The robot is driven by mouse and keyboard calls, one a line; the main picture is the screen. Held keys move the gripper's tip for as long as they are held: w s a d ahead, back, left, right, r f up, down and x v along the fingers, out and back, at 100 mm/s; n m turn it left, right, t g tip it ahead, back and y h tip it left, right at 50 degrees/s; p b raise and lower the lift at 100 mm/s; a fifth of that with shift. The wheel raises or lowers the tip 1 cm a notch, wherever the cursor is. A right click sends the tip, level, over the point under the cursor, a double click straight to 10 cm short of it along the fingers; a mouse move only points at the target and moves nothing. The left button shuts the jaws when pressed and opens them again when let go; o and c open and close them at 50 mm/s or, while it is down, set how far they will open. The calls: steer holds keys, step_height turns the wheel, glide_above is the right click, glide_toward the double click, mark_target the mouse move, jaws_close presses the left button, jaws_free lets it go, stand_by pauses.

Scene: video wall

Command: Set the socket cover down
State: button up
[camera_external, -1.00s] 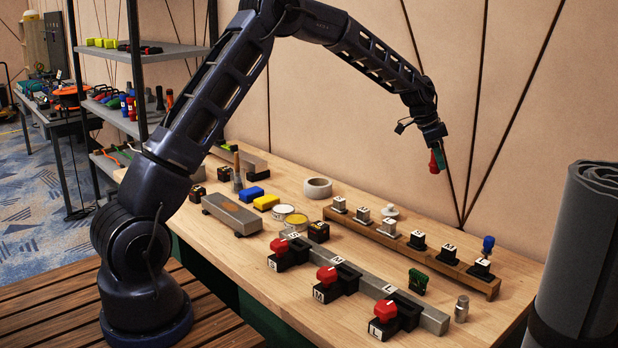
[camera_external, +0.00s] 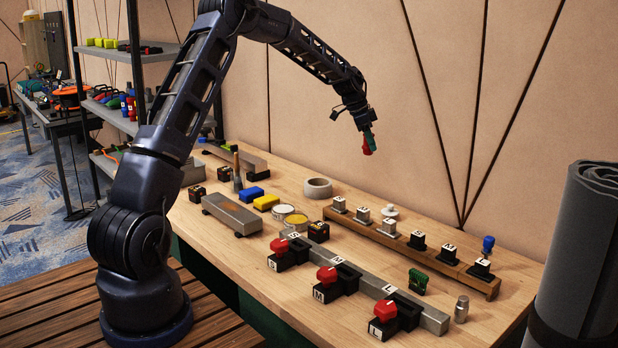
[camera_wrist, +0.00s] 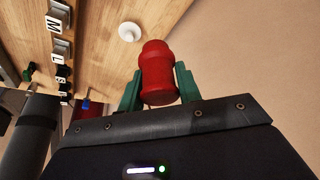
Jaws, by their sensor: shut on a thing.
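My gripper (camera_external: 370,141) is shut on a small red socket cover (camera_external: 367,148) and holds it in the air above the back of the wooden table (camera_external: 290,178). In the wrist view the red cover (camera_wrist: 157,75) sits between the two green fingers of my gripper (camera_wrist: 158,88), and its rounded body points away from the wrist. Nothing touches the cover from below. Other red covers sit on black blocks along the front of the table: one at the left (camera_external: 279,245), one in the middle (camera_external: 327,275) and one at the right (camera_external: 385,310).
A wooden rail (camera_external: 400,240) with several labelled black sockets runs along the back right. A white knob-like piece (camera_external: 389,211) stands behind it. A tape ring (camera_external: 318,187), a grey block (camera_external: 231,212) and a green piece (camera_external: 418,281) lie on the table. A rolled mat (camera_external: 585,255) stands at the right.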

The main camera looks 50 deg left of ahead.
step_height(320, 180, down, 19)
steer(key=shift+f, duration=0.1)
stand_by(0.5)
steer(key=o, duration=1)
steer(key=shift+f, duration=0.1)
steer(key=shift+c, duration=0.2)
